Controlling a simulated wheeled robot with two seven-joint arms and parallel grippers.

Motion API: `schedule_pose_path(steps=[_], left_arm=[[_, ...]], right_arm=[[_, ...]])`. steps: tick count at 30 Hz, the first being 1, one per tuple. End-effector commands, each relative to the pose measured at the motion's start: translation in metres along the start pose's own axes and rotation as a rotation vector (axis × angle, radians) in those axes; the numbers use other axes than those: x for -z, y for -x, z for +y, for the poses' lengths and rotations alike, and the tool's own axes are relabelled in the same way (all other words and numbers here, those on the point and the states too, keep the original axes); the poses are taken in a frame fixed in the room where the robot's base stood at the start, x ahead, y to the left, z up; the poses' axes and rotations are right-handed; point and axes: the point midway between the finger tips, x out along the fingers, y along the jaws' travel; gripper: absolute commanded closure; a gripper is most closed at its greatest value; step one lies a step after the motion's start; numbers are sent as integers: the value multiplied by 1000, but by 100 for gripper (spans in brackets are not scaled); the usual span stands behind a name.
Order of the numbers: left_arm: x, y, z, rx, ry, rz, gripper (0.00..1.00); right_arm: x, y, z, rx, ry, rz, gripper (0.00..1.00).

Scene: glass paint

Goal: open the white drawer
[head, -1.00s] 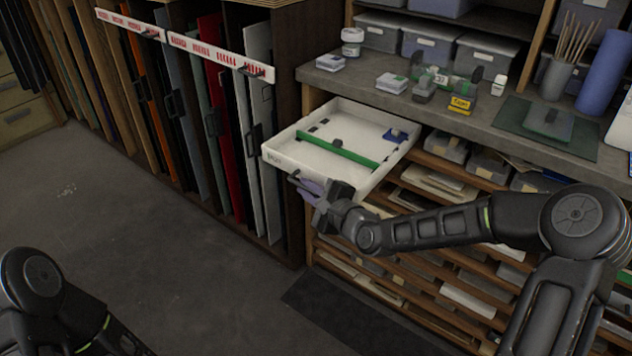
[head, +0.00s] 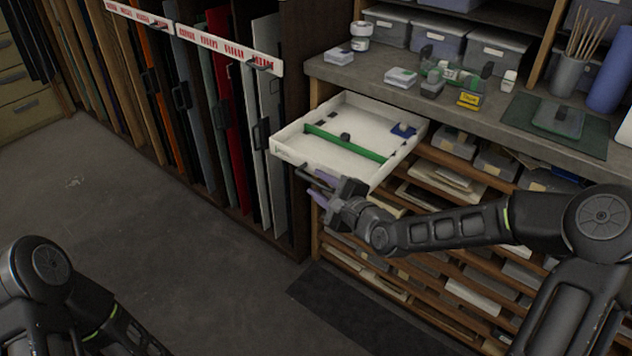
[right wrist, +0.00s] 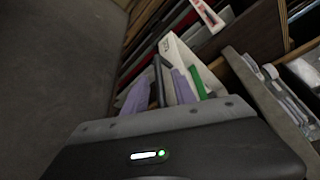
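The white drawer (head: 284,150) is pulled out from under the grey counter. Its inside shows a green strip (head: 345,142) and a small blue item (head: 403,130). My right gripper (head: 323,188) is at the drawer's front, by its dark handle (head: 301,171). In the right wrist view its purple fingers (right wrist: 157,92) stand apart, with the dark handle bar (right wrist: 158,78) between them; a firm grip does not show. The drawer's white front (right wrist: 172,48) is just beyond. My left arm shows at the lower left; its gripper is out of the frame.
The counter (head: 400,92) above holds small boxes, a yellow-labelled item (head: 468,100) and a green mat (head: 590,138). Shelves of paper lie below the drawer. Upright coloured panels (head: 225,120) stand to the left. The floor (head: 190,250) in front is clear, with a dark mat (head: 350,310).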

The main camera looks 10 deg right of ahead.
Motion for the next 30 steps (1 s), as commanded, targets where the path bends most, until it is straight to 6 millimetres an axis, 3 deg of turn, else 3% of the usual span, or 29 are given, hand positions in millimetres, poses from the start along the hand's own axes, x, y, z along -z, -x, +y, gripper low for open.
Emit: schedule_pose_path(steps=[6,10,30], left_arm=[[0,5,2,0,0,0,68],[0,8,3,0,0,0,68],[0,8,3,0,0,0,68]], right_arm=[[1,38,-2,0,2,5,67],[0,52,-1,1,1,3,67],[0,57,0,0,0,0,67]])
